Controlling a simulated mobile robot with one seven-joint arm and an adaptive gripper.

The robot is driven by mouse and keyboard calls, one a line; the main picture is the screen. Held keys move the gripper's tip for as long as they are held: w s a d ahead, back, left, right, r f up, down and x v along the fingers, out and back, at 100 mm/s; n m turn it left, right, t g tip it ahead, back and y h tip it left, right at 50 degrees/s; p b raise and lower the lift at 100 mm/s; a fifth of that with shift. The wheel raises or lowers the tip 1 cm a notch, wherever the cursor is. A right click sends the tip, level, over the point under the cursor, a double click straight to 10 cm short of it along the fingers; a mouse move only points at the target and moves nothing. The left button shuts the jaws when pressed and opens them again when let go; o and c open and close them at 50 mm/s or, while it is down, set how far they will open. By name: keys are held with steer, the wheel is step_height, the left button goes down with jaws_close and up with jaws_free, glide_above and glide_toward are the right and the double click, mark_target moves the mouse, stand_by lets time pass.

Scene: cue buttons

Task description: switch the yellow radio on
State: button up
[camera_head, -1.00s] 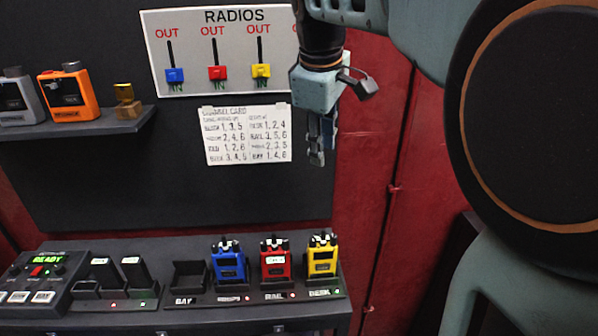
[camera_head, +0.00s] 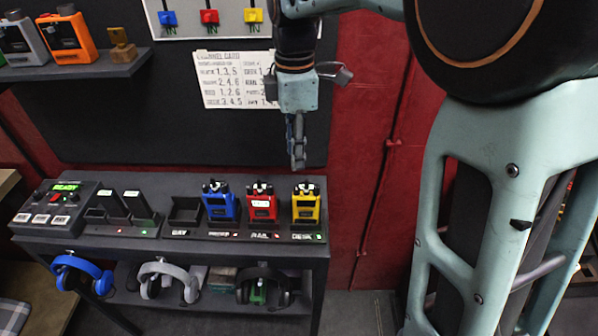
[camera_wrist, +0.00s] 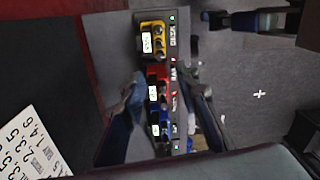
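The yellow radio (camera_head: 306,204) stands upright in the rightmost cradle of the charging shelf, with dark knobs on top. It also shows at the top of the wrist view (camera_wrist: 152,42). The red radio (camera_head: 261,203) and the blue radio (camera_head: 219,203) stand in cradles to its left. My gripper (camera_head: 298,163) hangs in the air above the shelf, pointing down, a little above the yellow radio in the head view. In the wrist view its two fingers (camera_wrist: 165,92) are apart with nothing held; the red radio shows between them, farther off.
A dark shelf (camera_head: 150,238) bears a READY console (camera_head: 55,207), upright dark units and an empty cradle (camera_head: 185,212). Headphones (camera_head: 80,272) hang below. A card (camera_head: 225,80) and radio board are on the wall. An upper shelf (camera_head: 80,68) holds an orange device (camera_head: 66,35).

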mark_target(296, 187)
step_height(296, 187, down, 9)
steer(key=shift+s+f, duration=0.1)
steer(key=shift+f, duration=0.1)
stand_by(0.3)
jaws_close()
